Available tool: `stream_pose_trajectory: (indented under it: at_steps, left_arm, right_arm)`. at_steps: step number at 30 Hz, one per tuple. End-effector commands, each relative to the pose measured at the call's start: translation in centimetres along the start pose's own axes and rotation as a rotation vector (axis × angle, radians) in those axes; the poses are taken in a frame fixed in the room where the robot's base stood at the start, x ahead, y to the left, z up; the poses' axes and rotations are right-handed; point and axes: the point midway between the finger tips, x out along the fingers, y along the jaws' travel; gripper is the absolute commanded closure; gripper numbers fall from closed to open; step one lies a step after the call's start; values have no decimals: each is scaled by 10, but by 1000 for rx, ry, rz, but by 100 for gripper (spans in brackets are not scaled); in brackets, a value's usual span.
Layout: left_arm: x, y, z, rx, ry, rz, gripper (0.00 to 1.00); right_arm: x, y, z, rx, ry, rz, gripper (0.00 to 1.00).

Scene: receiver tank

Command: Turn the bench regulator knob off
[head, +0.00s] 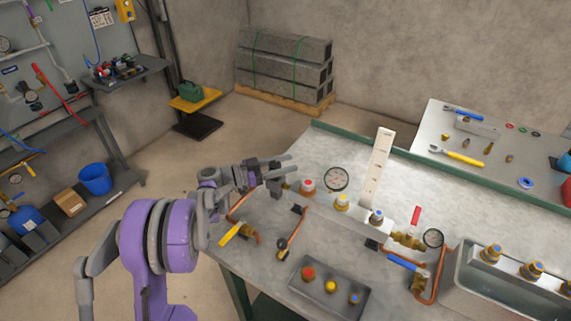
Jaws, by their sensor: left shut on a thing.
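A red-topped brass fitting (307,186) stands just right of the fingers. My right gripper is not in view.
A yellow-handled valve (231,235) and a black-knobbed lever (283,250) are nearer. A grey tray (328,290) holds colored fittings. A red-handled valve (414,218) and an upright white strip (378,168) stand to the right. The bench's far part is clear.

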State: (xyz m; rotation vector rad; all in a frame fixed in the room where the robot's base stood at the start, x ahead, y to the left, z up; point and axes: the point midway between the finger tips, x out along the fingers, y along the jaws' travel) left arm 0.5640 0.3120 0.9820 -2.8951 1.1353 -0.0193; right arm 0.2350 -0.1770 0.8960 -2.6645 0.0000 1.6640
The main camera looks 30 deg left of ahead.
Motion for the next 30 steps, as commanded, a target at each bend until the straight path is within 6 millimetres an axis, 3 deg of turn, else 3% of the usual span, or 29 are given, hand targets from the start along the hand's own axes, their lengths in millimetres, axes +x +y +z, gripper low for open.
stream_pose_trajectory:
  at_steps: [1, 6, 17, 30]
  left_arm:
    - [0, 0, 0, 0, 0, 0, 72]
    - [0, 0, 0, 0, 0, 0, 100]
    - [0, -1, 0, 0, -1, -50, 100]
    - [-1, -10, -1, 0, -12, -382, 100]
  right_arm:
    - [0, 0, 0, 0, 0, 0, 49]
    - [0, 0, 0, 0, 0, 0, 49]
    - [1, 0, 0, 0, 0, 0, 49]
    - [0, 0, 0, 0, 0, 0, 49]
